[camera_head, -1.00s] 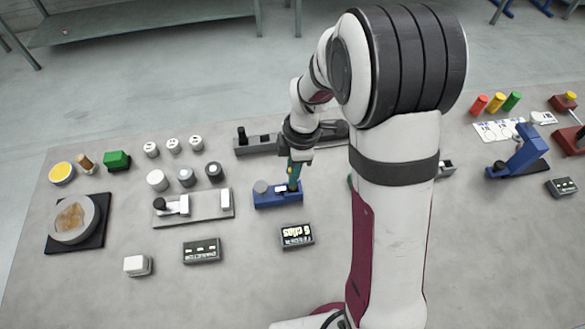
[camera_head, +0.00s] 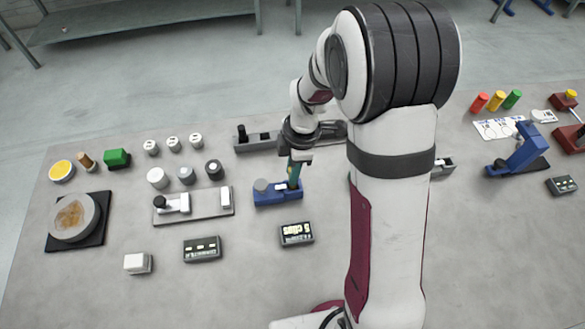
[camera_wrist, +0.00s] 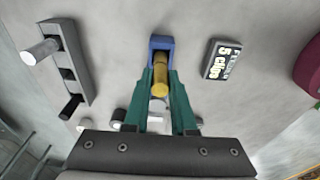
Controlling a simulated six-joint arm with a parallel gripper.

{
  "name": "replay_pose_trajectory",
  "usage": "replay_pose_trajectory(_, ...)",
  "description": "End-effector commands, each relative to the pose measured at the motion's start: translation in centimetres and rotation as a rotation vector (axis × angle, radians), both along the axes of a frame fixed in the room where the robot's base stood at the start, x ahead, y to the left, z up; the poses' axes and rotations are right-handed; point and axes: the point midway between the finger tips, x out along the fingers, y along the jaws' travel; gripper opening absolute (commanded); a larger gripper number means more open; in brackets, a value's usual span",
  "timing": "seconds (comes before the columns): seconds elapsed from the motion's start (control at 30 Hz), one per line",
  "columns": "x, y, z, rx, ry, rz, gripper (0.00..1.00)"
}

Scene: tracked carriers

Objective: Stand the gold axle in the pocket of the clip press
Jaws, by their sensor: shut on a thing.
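My gripper (camera_wrist: 161,72) has teal fingers pointing down at a low blue fixture, which I take for the clip press (camera_head: 266,197). The fingers are shut on the gold axle (camera_wrist: 160,86), a gold cylinder between them in the wrist view. The wrist view shows the blue end of the press (camera_wrist: 161,42) just beyond the fingertips. In the head view, my gripper (camera_head: 293,182) is at the right part of the press, and the axle cannot be made out. The fingers hide the pocket, so I cannot tell how deep the axle sits.
A small display (camera_head: 296,234) in front of the press reads "5 clips". A long grey rack (camera_head: 265,146) lies behind. A grey plate fixture (camera_head: 205,207) and several small cylinders stand left. A blue lever device (camera_head: 518,152) stands far right.

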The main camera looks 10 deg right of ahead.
Motion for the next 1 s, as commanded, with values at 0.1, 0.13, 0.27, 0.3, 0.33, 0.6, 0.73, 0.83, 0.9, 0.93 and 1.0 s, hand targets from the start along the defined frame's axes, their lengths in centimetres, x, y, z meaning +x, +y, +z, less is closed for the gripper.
replay_pose_trajectory(0.1, 0.0, 0.0, -0.1, 0.000, 0.000, 0.000, 0.00)
replay_pose_trajectory(0.13, 0.0, 0.0, -0.2, 0.000, 0.000, 0.000, 0.00)
replay_pose_trajectory(0.27, 0.0, 0.0, -0.5, 0.000, 0.000, 0.001, 0.00)
replay_pose_trajectory(0.3, 0.0, 0.0, -0.6, 0.000, 0.000, 0.001, 0.00)
replay_pose_trajectory(0.33, 0.0, 0.0, -0.7, 0.000, 0.000, 0.001, 0.00)
replay_pose_trajectory(0.6, 0.0, 0.0, -1.2, 0.000, -0.001, 0.000, 0.00)
replay_pose_trajectory(0.73, 0.0, 0.0, -1.2, 0.000, -0.001, 0.000, 0.00)
replay_pose_trajectory(0.83, 0.0, 0.0, -1.2, 0.000, -0.001, 0.000, 0.00)
replay_pose_trajectory(0.9, 0.0, 0.0, -1.2, 0.000, -0.001, 0.000, 0.00)
replay_pose_trajectory(0.93, 0.0, 0.0, -1.2, 0.000, -0.001, 0.000, 0.00)
replay_pose_trajectory(1.0, 0.0, 0.0, -1.2, 0.000, 0.000, 0.000, 0.00)
